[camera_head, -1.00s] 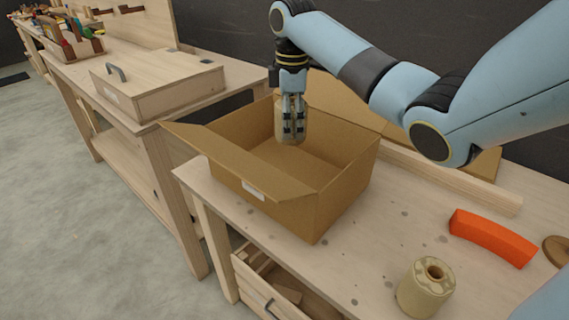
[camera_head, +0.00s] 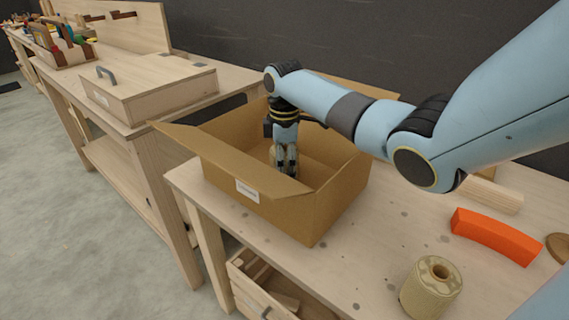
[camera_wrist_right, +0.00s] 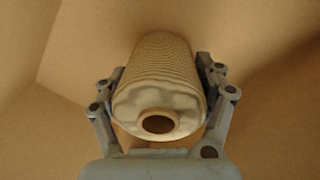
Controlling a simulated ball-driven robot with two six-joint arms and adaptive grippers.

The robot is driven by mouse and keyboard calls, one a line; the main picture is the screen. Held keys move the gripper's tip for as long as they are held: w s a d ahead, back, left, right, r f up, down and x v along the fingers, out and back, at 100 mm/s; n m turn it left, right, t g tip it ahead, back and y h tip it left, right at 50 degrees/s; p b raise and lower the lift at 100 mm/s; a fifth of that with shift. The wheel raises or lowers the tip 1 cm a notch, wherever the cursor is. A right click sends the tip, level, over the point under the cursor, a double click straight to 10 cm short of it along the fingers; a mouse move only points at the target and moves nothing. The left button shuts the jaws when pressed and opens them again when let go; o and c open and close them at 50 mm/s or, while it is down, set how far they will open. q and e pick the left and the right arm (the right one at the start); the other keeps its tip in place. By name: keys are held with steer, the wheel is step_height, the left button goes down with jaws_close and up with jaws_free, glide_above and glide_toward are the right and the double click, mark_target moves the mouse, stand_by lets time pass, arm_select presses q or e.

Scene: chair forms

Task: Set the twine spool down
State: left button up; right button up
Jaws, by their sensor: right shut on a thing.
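My right gripper (camera_head: 287,170) is down inside the open cardboard box (camera_head: 325,205), pointing downward. In the right wrist view the gripper (camera_wrist_right: 160,100) is shut on a twine spool (camera_wrist_right: 158,70), a tan ribbed cylinder with a pale end and a round hole facing the camera. One finger presses on each side of it. Brown cardboard surrounds it. In the head view the gripper and the box's front wall hide much of the spool, and I cannot tell whether it touches the box floor. My left gripper is not in view.
The box's flaps are open; its front flap (camera_head: 225,155) leans outward. A wooden bar (camera_head: 490,195) lies behind. A closed wooden case (camera_head: 150,88) sits on the neighbouring bench.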

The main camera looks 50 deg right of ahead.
steer(key=o, duration=1.4)
steer(key=shift+c, duration=0.2)
step_height(320, 180, up, 12)
steer(key=shift+p, duration=0.4)
steer(key=shift+r, duration=0.1)
